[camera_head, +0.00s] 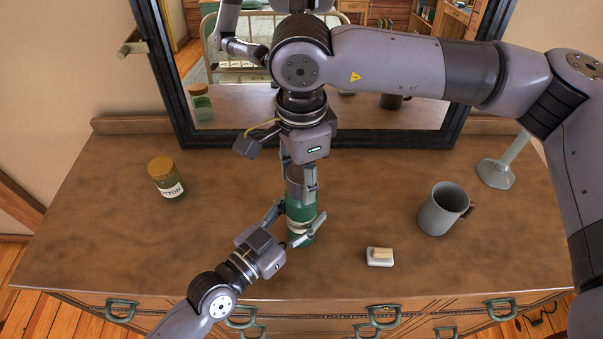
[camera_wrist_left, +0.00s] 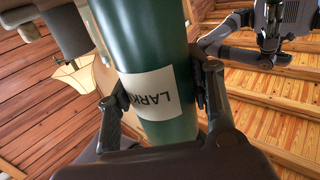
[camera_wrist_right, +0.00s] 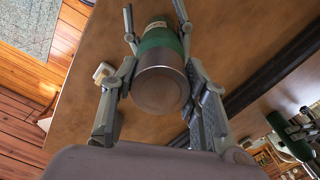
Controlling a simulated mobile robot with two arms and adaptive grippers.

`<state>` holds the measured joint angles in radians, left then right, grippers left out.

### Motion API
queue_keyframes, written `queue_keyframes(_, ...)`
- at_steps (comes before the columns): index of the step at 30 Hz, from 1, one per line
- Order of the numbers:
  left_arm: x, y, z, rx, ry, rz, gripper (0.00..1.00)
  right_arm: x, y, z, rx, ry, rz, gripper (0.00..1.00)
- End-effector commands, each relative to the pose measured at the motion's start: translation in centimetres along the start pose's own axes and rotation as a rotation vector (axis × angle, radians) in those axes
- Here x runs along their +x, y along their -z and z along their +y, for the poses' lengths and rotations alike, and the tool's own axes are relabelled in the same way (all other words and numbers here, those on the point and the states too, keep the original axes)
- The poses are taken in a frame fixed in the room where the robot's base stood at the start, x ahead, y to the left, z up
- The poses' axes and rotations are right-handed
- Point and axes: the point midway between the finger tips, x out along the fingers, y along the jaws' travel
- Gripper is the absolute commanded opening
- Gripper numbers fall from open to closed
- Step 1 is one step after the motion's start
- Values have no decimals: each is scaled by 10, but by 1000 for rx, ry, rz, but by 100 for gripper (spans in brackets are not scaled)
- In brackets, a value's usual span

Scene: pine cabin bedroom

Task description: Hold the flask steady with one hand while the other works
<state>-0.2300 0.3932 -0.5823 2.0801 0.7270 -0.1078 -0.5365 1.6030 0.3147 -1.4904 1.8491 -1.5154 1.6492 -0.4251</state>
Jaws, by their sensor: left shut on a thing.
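The flask (camera_head: 301,214) is a green cylinder with a pale label and a grey metal cap (camera_wrist_right: 160,90). It stands upright near the middle of the dresser top. My left gripper (camera_head: 297,228) is shut around its lower body; the left wrist view shows both fingers against the sides by the label (camera_wrist_left: 157,94). My right gripper (camera_head: 300,178) points down from above, its fingers on either side of the cap. In the right wrist view its fingers look open around the cap (camera_wrist_right: 160,100), and contact is hard to tell.
On the dresser (camera_head: 110,230) stand a corked cotton jar (camera_head: 170,188) at left, a grey mug (camera_head: 440,212) and a pale stemmed stand (camera_head: 497,172) at right. A small soap dish (camera_head: 379,262) lies in front. A framed mirror (camera_head: 380,118) rises behind. The front left is clear.

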Motion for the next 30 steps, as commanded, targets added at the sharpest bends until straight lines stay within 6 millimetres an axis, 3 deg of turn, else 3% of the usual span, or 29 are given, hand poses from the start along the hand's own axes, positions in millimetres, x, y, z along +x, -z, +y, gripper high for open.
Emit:
queue_keyframes(13,0,0,0,1,0,1,0,0,0,0,1,2,0,8)
queue_keyframes(18,0,0,0,1,0,1,0,0,0,-1,1,2,0,7)
queue_keyframes(19,0,0,0,1,0,1,0,0,0,-1,1,2,0,42)
queue_keyframes(30,0,0,0,1,0,1,0,0,0,0,0,1,0,64)
